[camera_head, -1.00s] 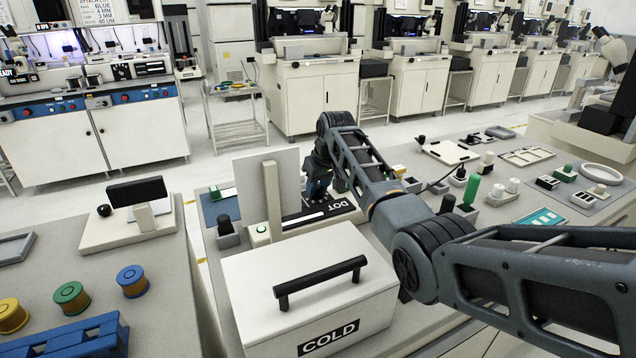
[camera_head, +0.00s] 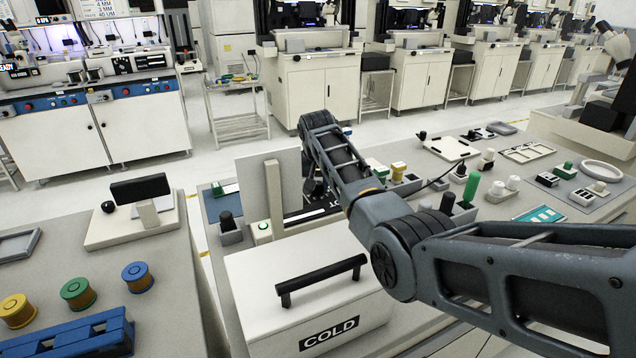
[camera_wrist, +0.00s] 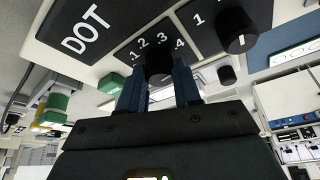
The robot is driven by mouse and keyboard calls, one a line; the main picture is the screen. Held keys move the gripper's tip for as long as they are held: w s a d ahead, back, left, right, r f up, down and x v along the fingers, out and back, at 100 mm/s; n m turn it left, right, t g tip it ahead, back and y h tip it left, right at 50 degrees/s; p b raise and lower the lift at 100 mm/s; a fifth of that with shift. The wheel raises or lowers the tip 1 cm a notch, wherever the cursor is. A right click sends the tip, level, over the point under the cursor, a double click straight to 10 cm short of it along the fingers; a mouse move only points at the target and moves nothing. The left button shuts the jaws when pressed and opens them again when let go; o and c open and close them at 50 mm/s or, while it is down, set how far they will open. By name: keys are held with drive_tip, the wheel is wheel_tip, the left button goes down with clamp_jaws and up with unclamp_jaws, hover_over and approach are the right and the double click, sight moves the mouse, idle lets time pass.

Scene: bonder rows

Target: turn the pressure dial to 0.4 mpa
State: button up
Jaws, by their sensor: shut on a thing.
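The pressure dial (camera_wrist: 160,66) is a black round knob on a dark panel (camera_wrist: 125,52) printed with .1, .2, .3 and .4, in the wrist view. My gripper (camera_wrist: 160,84) has its two blue fingers on either side of this knob, shut on it. The fingers and the angle hide the knob's pointer, so I cannot tell its setting. In the head view my arm covers most of the panel (camera_head: 304,214) and the dial, and my gripper is largely hidden behind the wrist.
A second black knob (camera_wrist: 237,30) stands close to the right of the dial. In the head view, a white box marked COLD (camera_head: 310,300) with a black handle stands in front of the panel. An upright pale plate (camera_head: 258,187) stands to its left.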

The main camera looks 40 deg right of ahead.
idle(0.3)
drive_tip(key=o, duration=1.1)
drive_tip(key=shift+c, duration=0.2)
drive_tip(key=shift+r, duration=0.1)
drive_tip(key=v, duration=0.7)
drive_tip(key=shift+r+b, duration=0.25)
drive_tip(key=shift+b, duration=0.05)
drive_tip(key=shift+s+a, duration=0.1)
